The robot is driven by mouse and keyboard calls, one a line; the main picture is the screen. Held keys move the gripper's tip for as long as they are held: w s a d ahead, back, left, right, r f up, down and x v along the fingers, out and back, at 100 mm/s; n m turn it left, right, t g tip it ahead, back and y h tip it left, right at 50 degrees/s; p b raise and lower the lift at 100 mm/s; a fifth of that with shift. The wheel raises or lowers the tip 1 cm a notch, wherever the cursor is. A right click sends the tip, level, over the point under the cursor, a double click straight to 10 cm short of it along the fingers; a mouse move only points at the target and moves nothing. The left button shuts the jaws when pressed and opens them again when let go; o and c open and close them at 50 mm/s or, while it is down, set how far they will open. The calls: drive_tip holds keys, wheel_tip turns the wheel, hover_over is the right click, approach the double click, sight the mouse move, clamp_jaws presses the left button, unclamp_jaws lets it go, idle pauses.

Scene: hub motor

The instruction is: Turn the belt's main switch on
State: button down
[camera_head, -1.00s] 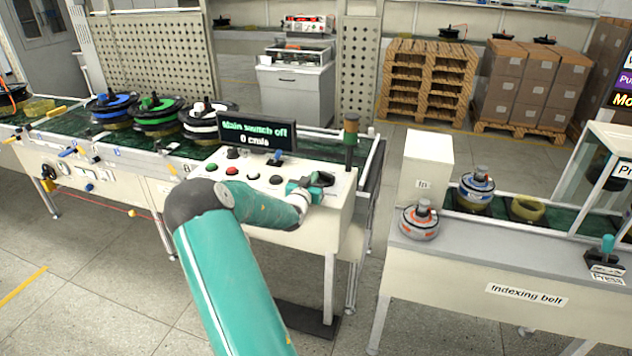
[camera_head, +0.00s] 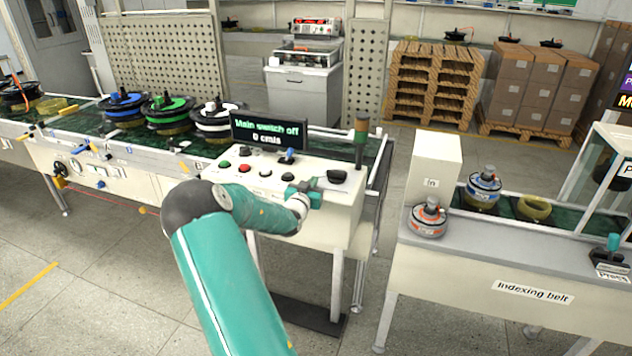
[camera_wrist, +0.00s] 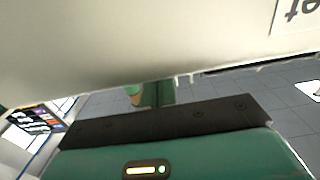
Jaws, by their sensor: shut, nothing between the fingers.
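The belt's control panel (camera_head: 262,190) is a cream box with several buttons and a blue-tipped lever (camera_head: 290,154). Its display (camera_head: 268,130) reads "Main switch off, 0 cm/s". A black rotary-looking knob (camera_head: 337,177) sits at the panel's right end; no readable label shows which control is the main switch. My gripper (camera_head: 314,187) is shut and empty at the right part of the panel, just left of the black knob. I cannot tell whether they touch. In the wrist view a cream surface (camera_wrist: 130,40) fills the top, very close, and no control shows clearly.
A signal post (camera_head: 361,142) stands at the panel's back right corner. Behind the panel, the belt carries blue, green and white reels (camera_head: 168,112). An indexing belt table (camera_head: 470,255) stands to the right, across a narrow floor gap.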

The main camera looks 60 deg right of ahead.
sight(331, 171)
drive_tip(key=w+a, duration=0.2)
drive_tip(key=a, duration=0.6)
drive_tip(key=shift+a, duration=0.1)
drive_tip(key=s+a, duration=0.1)
drive_tip(key=s, duration=0.6)
drive_tip(key=shift+s+r, duration=0.15)
drive_tip(key=shift+r, duration=0.15)
drive_tip(key=d, duration=0.4)
drive_tip(key=w+d, duration=0.1)
drive_tip(key=d, duration=0.3)
drive_tip(key=w+d, duration=0.1)
drive_tip(key=d, duration=0.4)
drive_tip(key=shift+w+d, duration=0.1)
drive_tip(key=shift+d, duration=0.3)
